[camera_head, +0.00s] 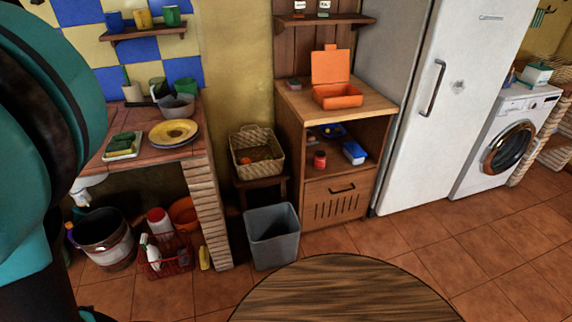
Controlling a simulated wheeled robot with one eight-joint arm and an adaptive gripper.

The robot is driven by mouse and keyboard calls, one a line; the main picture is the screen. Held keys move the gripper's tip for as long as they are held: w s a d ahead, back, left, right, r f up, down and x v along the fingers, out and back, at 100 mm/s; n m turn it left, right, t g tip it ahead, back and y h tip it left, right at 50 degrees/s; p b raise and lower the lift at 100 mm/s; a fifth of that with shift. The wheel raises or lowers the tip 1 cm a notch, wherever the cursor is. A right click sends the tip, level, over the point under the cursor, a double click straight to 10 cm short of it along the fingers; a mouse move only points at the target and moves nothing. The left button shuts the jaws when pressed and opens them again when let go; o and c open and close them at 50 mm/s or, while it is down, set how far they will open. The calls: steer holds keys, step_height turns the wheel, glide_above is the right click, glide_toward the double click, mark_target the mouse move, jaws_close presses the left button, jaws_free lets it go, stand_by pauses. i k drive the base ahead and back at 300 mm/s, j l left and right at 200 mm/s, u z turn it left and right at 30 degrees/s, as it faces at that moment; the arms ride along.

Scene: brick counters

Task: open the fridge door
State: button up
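The white fridge (458,128) stands upright at the right of the head view, between the wooden cabinet and the washing machine. Its door looks shut. A dark vertical handle (433,88) is on the door's left side. The top of the fridge is cut off by the picture's edge. My arm's teal and black links fill the left edge of the view. My gripper is not in view, so its state and its place relative to the handle do not show.
A round wooden table (345,290) is in the front middle. A grey bin (272,237) stands by the wooden cabinet (335,190). A washing machine (506,140) stands right of the fridge. The tiled floor (480,245) before the fridge is clear.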

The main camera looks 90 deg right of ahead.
mark_target(470, 48)
steer(key=z, duration=4.5)
